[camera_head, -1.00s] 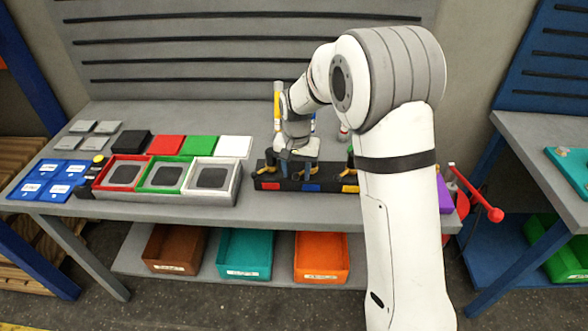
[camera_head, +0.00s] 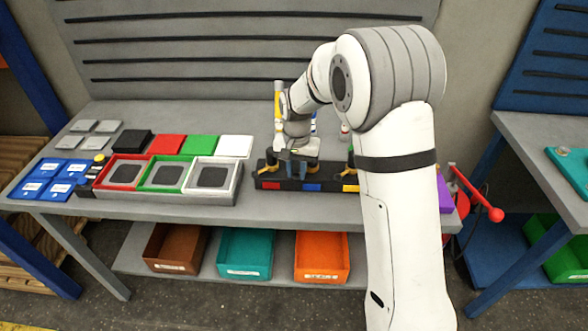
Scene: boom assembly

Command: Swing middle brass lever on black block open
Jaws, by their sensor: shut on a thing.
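The black block (camera_head: 333,187) lies along the front of the grey workbench, with a red, a blue and a yellow mark on its front face. Brass levers stand on it: a left one (camera_head: 268,168) by the red mark and a right one (camera_head: 350,166), partly behind my arm. My gripper (camera_head: 297,172) points down over the middle of the block, above the blue mark. It is shut on the middle brass lever, which is mostly hidden by the fingers and wrist. The lever's exact angle cannot be told.
Red, green and white framed trays (camera_head: 164,175) stand left of the block. Coloured lids (camera_head: 201,146) and blue labelled plates (camera_head: 46,179) lie behind and left. Bins (camera_head: 245,254) sit on the lower shelf.

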